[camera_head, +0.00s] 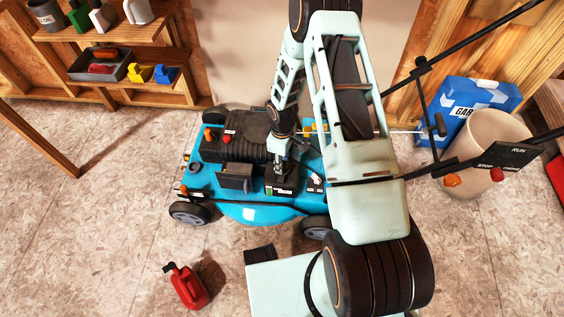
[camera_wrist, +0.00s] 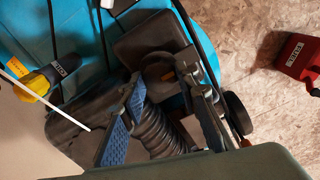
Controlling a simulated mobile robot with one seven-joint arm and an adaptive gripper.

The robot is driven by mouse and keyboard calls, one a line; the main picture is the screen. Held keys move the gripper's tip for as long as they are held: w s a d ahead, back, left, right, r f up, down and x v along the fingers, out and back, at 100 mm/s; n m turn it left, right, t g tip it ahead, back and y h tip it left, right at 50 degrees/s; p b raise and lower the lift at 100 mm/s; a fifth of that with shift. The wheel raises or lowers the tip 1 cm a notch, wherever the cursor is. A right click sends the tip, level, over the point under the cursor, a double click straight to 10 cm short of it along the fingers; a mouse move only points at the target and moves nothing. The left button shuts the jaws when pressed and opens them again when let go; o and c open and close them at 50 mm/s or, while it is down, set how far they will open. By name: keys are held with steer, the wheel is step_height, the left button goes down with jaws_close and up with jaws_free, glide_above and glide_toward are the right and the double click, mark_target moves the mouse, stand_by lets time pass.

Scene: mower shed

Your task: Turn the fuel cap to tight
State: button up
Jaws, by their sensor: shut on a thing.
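The blue mower (camera_head: 245,208) stands on the floor in the middle of the head view, with a ribbed black engine on top. My gripper (camera_head: 280,163) points down over the dark tank (camera_head: 281,185) on the mower's near side. In the wrist view, the blue-padded fingers of my gripper (camera_wrist: 163,80) stand either side of a round black fuel cap (camera_wrist: 157,69) and are shut on it. In the head view the gripper hides the cap. I see no readable mark showing how far the cap is turned.
A red fuel can (camera_head: 188,287) stands on the floor in front of the mower. Shelves with bottles and a tray (camera_head: 100,66) are at the back left. A beige bin (camera_head: 478,150) and a blue bag (camera_head: 470,105) stand at the right, behind the mower's handle bars (camera_head: 430,110).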

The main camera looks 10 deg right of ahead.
stand_by(0.3)
steer(key=o, duration=1.2)
steer(key=shift+c, duration=0.2)
step_height(320, 180, up, 12)
